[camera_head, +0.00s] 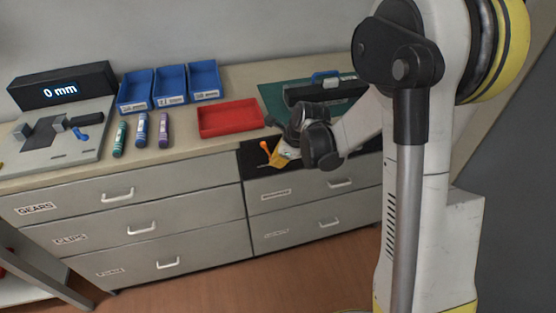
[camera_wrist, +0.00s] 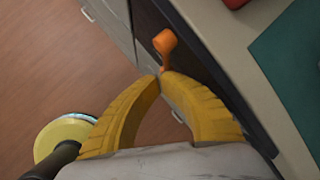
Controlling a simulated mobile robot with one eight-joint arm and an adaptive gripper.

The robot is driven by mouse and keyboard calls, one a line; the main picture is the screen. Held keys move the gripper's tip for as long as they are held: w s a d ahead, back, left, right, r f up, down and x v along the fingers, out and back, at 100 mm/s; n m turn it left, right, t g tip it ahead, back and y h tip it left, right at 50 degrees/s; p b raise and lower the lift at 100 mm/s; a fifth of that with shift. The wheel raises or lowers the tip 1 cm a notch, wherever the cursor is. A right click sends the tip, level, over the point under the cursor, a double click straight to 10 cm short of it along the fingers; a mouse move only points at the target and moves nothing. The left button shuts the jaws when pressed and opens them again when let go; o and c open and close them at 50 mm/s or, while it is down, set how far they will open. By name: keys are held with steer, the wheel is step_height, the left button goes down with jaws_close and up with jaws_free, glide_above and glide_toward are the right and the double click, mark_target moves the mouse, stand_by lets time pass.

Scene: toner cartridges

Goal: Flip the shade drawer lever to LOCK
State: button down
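The orange lever (camera_head: 265,146) stands up at the dark top-right drawer front (camera_head: 254,160), near its left end. It also shows in the wrist view (camera_wrist: 165,42), its rounded knob just beyond my fingertips. My gripper (camera_head: 272,161) is right at the lever, just below its knob in the head view. In the wrist view the two yellow fingers of my gripper (camera_wrist: 161,76) come together at the tips, with an empty gap behind them. The tips are at or touching the lever's lower end; I cannot tell whether any of it is between them. The lever's base and any lock marking are hidden.
A red tray (camera_head: 230,134) stands on the counter behind the lever. Blue bins (camera_head: 170,101), green, blue and purple cartridges (camera_head: 141,130) and a gauge with a "0 mm" display (camera_head: 61,91) are farther left. A dark cartridge unit lies on a green mat (camera_head: 270,98) behind my wrist.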

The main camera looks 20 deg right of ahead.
steer(key=shift+a+f, duration=0.2)
steer(key=shift+a, duration=0.2)
steer(key=shift+a+f, duration=0.1)
steer(key=shift+a, duration=0.15)
stand_by(0.5)
